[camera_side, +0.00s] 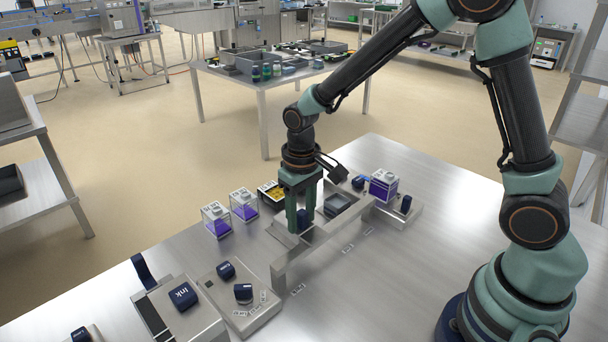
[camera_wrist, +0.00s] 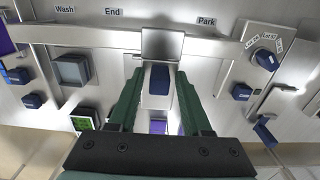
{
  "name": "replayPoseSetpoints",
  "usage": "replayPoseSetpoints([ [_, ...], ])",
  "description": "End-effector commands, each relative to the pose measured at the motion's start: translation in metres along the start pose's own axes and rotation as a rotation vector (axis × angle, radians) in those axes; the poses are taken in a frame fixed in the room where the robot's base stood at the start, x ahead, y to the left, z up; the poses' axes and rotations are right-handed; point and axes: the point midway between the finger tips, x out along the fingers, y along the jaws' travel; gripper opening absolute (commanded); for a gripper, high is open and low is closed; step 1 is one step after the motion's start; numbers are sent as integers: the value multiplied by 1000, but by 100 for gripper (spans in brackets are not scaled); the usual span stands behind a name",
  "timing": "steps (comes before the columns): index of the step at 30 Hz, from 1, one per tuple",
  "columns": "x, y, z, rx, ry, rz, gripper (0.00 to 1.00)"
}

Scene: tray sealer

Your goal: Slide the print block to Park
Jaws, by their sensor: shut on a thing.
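My gripper (camera_side: 303,218) points down over the rail (camera_side: 325,240) and is shut on the dark blue grip of the print block (camera_side: 285,236). In the wrist view, my gripper (camera_wrist: 160,78) has its green fingers on both sides of the blue grip (camera_wrist: 159,81). The block's metal plate (camera_wrist: 162,44) lies at the rail. The block stands between the End label (camera_wrist: 112,12) and the Park label (camera_wrist: 206,21). The Wash label (camera_wrist: 64,9) is farther left. The fingers partly hide the block in the side view.
A square recessed tray (camera_side: 342,204) lies behind the rail. A panel with blue knobs (camera_side: 243,292) and an ink unit (camera_side: 183,296) stand near the rail's Park end. Purple-filled containers (camera_side: 216,219) stand behind at left; another (camera_side: 383,185) is at right. The table in front is clear.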

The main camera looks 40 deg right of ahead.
Motion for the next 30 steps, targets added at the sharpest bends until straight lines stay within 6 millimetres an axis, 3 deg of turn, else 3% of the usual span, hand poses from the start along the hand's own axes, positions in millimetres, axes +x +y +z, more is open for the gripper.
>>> replayPoseSetpoints([
  [1,9,-3,3,-3,-9,2,9],
  [30,9,-63,3,-1,-9,2,9],
])
